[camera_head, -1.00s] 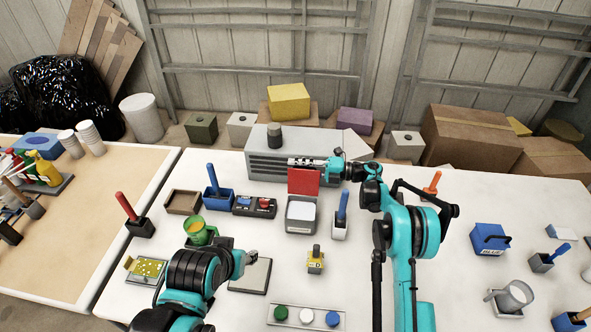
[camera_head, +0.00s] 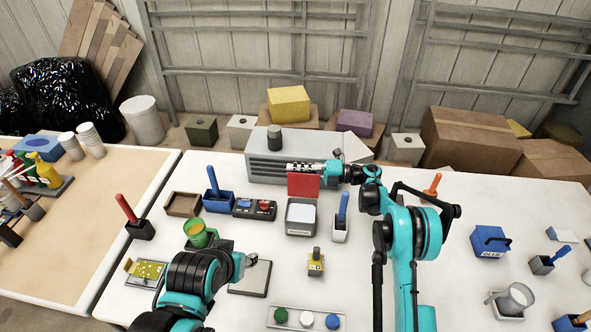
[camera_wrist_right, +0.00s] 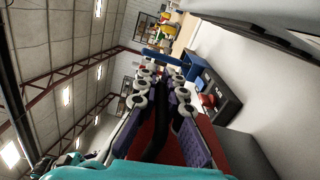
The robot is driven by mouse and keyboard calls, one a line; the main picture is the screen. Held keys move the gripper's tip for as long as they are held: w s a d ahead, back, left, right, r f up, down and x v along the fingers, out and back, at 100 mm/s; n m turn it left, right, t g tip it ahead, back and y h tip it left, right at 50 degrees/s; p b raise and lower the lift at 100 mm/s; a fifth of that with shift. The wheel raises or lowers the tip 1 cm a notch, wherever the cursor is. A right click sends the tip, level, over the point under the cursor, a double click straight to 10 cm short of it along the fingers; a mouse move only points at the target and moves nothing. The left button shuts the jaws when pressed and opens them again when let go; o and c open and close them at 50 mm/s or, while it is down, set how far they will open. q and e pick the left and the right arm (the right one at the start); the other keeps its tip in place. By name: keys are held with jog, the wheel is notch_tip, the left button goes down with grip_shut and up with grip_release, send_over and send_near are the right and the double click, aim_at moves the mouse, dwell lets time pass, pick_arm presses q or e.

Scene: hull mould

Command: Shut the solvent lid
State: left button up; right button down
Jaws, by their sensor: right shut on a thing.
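The solvent container (camera_head: 301,231) is a small grey box with a pale inside, at the middle of the white table. Its red lid (camera_head: 303,186) stands raised, upright at the back edge of the box. My right gripper (camera_head: 296,167) is at the lid's top edge, lying sideways, and is shut on the lid. In the right wrist view the fingers (camera_wrist_right: 163,82) have red lid surface (camera_wrist_right: 205,143) beside and below them, and the grip itself is partly hidden. My left gripper (camera_head: 251,260) is low over the table in front, away from the lid; its finger opening is too small to tell.
A grey ribbed unit (camera_head: 262,170) stands right behind the lid. A white holder with a blue handle (camera_head: 342,211) is close to the container's right. A two-button box (camera_head: 255,209) is to its left. A grey plate (camera_head: 249,278) lies near my left gripper.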

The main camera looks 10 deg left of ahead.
aim_at(294, 188)
jog(key=shift+s+r+n, duration=0.15)
jog(key=shift+s+n, duration=0.75)
jog(key=shift+n, duration=0.3)
jog(key=shift+s+r+n, duration=0.15)
jog(key=shift+s+n, duration=0.9)
jog(key=shift+n, duration=0.15)
jog(key=shift+s+b, duration=0.3)
jog(key=shift+s, duration=0.15)
jog(key=c, duration=1.6)
grip_release()
jog(key=shift+d, duration=0.1)
jog(key=shift+c, duration=0.2)
jog(key=shift+r, duration=0.1)
jog(key=d, duration=1.2)
